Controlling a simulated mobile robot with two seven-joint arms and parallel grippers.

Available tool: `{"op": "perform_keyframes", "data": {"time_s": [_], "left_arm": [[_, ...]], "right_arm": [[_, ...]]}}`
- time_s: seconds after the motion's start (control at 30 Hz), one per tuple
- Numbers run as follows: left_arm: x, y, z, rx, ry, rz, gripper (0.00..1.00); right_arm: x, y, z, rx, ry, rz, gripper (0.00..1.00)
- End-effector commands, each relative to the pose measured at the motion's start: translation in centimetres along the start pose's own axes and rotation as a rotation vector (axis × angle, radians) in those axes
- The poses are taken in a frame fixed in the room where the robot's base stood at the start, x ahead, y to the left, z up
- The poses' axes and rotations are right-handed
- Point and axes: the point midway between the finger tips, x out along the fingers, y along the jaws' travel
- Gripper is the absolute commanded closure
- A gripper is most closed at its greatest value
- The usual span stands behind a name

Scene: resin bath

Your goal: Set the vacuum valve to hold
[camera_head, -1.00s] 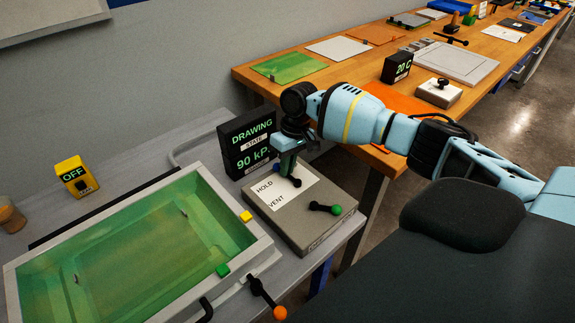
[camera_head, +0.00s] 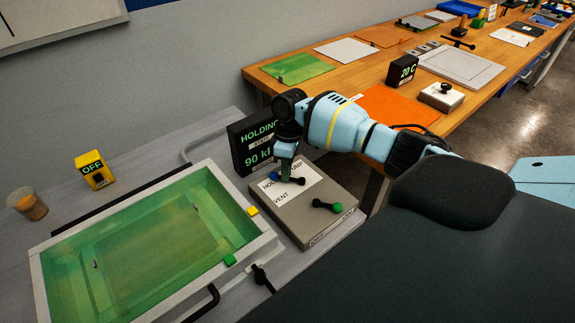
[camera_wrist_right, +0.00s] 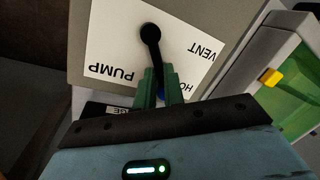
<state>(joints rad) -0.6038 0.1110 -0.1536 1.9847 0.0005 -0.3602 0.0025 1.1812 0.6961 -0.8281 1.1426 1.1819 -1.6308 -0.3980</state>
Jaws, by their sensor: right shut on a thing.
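The vacuum valve is a black lever with a blue knob (camera_head: 275,176) on a grey box (camera_head: 322,226). A white label plate on the box reads HOLD, PUMP and VENT. My right gripper (camera_head: 284,176) is shut on the valve lever at its blue-knob end. In the right wrist view, the green fingers (camera_wrist_right: 160,97) close around the lever beside the HOLD lettering, hiding most of the knob. The black pivot (camera_wrist_right: 150,33) is in clear view. The black display (camera_head: 252,145) behind reads HOLDING, and 90 with its unit partly covered. My left gripper is out of view.
A second black lever with a green knob (camera_head: 337,207) is on the same box. A green resin bath (camera_head: 45,265) stands at left, with a yellow OFF switch box (camera_head: 95,171) and a cup (camera_head: 28,206). A wooden bench (camera_head: 350,75) with sheets is behind.

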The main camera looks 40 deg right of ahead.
Motion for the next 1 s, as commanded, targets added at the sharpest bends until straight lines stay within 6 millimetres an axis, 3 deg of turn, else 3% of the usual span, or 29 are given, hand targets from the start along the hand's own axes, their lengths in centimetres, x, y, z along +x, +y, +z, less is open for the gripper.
{"op": "perform_keyframes", "data": {"time_s": [0.3, 0.83, 0.87, 1.0], "left_arm": [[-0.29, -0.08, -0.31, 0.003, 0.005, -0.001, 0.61], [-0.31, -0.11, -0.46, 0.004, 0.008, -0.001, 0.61], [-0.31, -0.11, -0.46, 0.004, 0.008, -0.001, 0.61], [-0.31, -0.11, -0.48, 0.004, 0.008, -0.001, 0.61]], "right_arm": [[0.18, -0.64, -0.06, -0.124, -0.025, -0.002, 1.00], [0.29, -0.72, -0.01, -0.146, -0.031, -0.002, 1.00], [0.29, -0.72, 0.00, -0.146, -0.031, -0.002, 0.87], [0.26, -0.70, -0.01, -0.145, -0.030, -0.002, 0.69]]}}
